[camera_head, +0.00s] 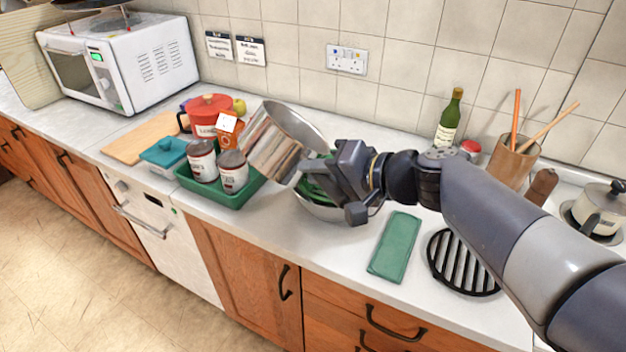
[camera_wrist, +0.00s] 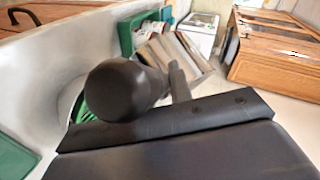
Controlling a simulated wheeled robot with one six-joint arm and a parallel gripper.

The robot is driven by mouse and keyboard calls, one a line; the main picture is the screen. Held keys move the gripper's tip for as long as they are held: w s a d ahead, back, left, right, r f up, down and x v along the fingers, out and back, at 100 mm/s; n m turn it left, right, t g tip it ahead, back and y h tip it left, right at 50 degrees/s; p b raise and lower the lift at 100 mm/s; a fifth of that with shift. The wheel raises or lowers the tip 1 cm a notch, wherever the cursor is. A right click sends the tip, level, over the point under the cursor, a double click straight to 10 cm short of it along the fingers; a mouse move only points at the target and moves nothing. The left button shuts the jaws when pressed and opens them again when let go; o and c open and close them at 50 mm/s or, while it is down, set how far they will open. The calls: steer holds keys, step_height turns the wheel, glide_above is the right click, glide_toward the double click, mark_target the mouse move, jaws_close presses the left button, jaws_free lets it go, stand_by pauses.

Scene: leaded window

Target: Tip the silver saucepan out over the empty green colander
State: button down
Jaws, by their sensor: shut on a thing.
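The silver saucepan (camera_head: 272,150) is held in the air, tilted, with its open mouth facing up and to the right. My gripper (camera_head: 322,178) is shut on its handle. In the wrist view the saucepan (camera_wrist: 187,57) lies beyond the dark handle (camera_wrist: 128,90). No contents show in the saucepan. Below my gripper stands a silver bowl (camera_head: 325,212) with something green and slatted (camera_head: 313,188) in it; this may be the green colander. It also shows in the wrist view (camera_wrist: 83,112). My gripper hides much of it, so I cannot tell whether it is empty.
A green tray (camera_head: 225,201) with cans (camera_head: 202,160) stands left of the bowl, close under the saucepan. A red pot (camera_head: 207,108) is behind it. A green cloth (camera_head: 395,247) and black trivet (camera_head: 462,262) lie right. A green bottle (camera_head: 448,117) stands near the wall.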

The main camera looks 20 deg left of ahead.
steer(key=w+d+f+m+t+y+b, duration=0.4)
steer(key=w+d+m+t+y+b, duration=0.2)
steer(key=m, duration=1)
steer(key=w+d+y+b, duration=0.1)
steer(key=d+y+b, duration=0.1)
steer(key=y, duration=0.1)
steer(key=shift+w+d+f+m+t+y, duration=0.15)
steer(key=shift+d+f+m+t+y, duration=0.15)
steer(key=shift+t+y, duration=0.1)
stand_by(0.5)
steer(key=shift+r+p, duration=1.05)
steer(key=shift+r, duration=0.95)
